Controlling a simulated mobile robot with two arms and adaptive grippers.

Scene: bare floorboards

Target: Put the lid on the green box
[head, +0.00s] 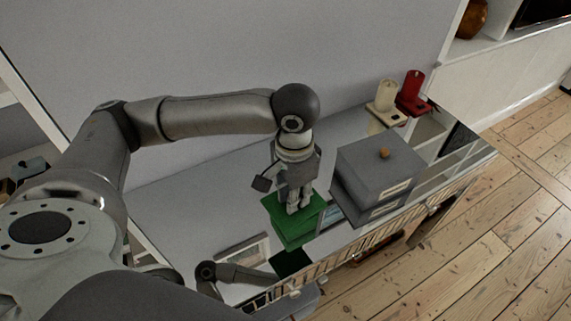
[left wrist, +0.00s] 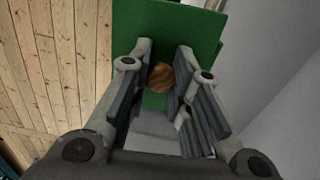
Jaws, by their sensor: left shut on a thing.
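The green lid (head: 274,208) is a flat square plate with a round wooden knob (left wrist: 161,77). My left gripper (head: 294,202) points down and is shut on the knob, which sits between its fingers in the left wrist view (left wrist: 162,85). The green box (head: 298,240) is under the lid on the glossy cabinet top, mostly hidden by the lid. A green edge (left wrist: 212,4) shows beyond the lid in the left wrist view. I cannot tell whether the lid touches the box or hangs just above it.
A grey box (head: 375,165) with its own lid and small orange knob stands close on the right. A cream candle holder (head: 386,105) and a red one (head: 412,92) stand behind it. The cabinet top (head: 175,215) is clear to the left; floorboards (head: 470,255) lie in front.

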